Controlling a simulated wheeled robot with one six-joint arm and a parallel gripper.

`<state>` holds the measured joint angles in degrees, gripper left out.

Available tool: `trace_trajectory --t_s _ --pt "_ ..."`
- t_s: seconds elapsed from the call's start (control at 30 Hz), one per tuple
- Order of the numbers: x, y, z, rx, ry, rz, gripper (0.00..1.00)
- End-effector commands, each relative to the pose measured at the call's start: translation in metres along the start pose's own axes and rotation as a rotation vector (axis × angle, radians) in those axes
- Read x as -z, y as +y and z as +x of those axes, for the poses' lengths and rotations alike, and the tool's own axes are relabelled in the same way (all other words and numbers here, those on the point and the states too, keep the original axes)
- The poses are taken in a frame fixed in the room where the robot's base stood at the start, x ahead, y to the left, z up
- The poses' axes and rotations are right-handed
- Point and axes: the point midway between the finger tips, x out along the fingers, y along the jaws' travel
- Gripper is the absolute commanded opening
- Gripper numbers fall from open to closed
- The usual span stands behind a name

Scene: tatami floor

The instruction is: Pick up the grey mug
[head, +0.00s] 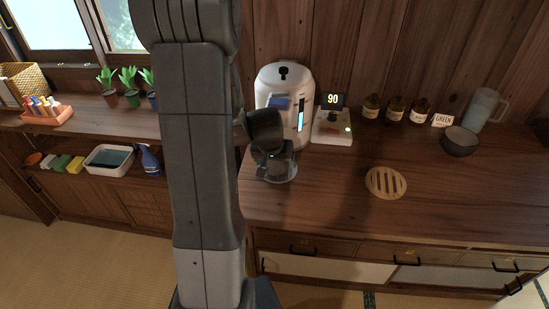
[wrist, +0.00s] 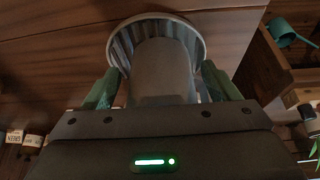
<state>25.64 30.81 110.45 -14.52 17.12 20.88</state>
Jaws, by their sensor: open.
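In the wrist view a plain grey rounded body, which looks like the grey mug (wrist: 162,72), stands over a round ribbed tray (wrist: 124,38). My gripper (wrist: 160,78) is open, with one green finger on each side of the grey body. Small gaps seem to show beside it, and I cannot tell whether either finger touches. In the head view my gripper (head: 271,160) is low in front of the white dispenser (head: 287,82), over the round tray (head: 292,174). The mug is hidden there behind my gripper and arm.
A control box (head: 332,126) reading 90 stands right of the dispenser. A round slatted wooden trivet (head: 386,182) lies on the counter. Brown bottles (head: 396,108), a dark bowl (head: 460,141) and a clear pitcher (head: 484,108) stand further right. The front middle of the counter is clear.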

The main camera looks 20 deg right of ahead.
Motion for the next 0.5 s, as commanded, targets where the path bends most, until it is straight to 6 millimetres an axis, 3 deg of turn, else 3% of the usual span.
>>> trace_trajectory --t_s 0.03,0.2,0.43,0.5 --pt "0.007 0.001 0.001 0.000 0.000 0.001 0.82" --pt "0.004 0.000 0.013 0.001 -0.001 0.001 0.82" --pt "0.004 0.000 0.014 0.002 0.000 0.001 0.82" --pt "0.004 0.000 0.014 0.002 0.000 0.001 0.72"
